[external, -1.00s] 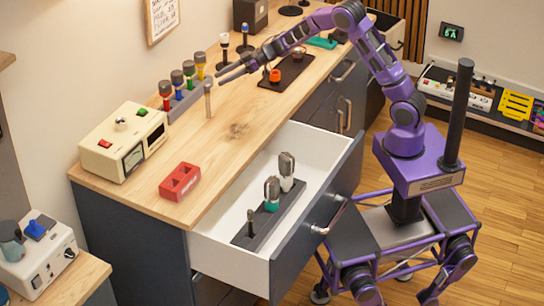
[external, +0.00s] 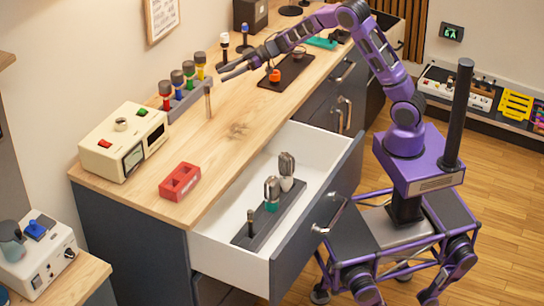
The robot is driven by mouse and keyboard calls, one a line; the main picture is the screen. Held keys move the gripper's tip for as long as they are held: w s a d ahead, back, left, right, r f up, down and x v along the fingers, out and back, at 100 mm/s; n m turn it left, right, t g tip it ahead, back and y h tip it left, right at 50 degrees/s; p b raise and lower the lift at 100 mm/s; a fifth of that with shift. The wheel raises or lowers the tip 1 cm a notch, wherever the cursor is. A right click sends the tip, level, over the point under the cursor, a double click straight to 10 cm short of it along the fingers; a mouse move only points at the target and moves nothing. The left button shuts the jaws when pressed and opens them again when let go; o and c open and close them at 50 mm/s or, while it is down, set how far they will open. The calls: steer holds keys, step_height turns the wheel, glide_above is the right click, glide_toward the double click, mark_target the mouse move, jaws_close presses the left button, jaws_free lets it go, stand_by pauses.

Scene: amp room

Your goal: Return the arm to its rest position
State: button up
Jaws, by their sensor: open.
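My arm is purple and reaches out over the wooden counter from the right. My gripper (external: 228,71) hangs above the counter near the rack of coloured tubes. Its two fingers point left and stand apart, with nothing between them. A thin upright peg (external: 208,99) stands on the counter just below and left of the fingers, apart from them as far as this view shows.
The counter (external: 235,128) also bears a cream meter box (external: 122,142), a red block (external: 180,182), a tube rack (external: 190,102) and a dark tray (external: 282,76). An open drawer (external: 220,222) with a dark holder (external: 255,230) sticks out below.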

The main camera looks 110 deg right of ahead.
steer(key=w+a+r+m+t+h+b, duration=0.1)
steer(key=w+a+r+m+h, duration=0.25)
steer(key=a+r, duration=0.65)
steer(key=w+a+r+m+t+h+b, duration=0.1)
steer(key=w+a+r+m+h+b, duration=0.15)
steer(key=w+a+r+m, duration=0.75)
steer(key=s+d+f+m+g+h, duration=0.2)
steer(key=s+d+m+g, duration=0.35)
steer(key=s+d, duration=1.75)
steer(key=a+f+n+y+p, duration=0.1)
steer(key=a+f+n+y, duration=0.5)
steer(key=a, duration=0.7)
steer(key=s+a+f+n+g+y+p, duration=0.1)
steer(key=s+a+n, duration=0.5)
steer(key=a, duration=0.8)
steer(key=s+a+f+n+g+y+p, duration=0.1)
steer(key=s+a+f+n+g, duration=0.2)
steer(key=s+a+n, duration=0.4)
steer(key=shift+s+a+f+p, duration=0.4)
steer(key=shift+s+a, duration=1.65)
steer(key=shift+a, duration=2.05)
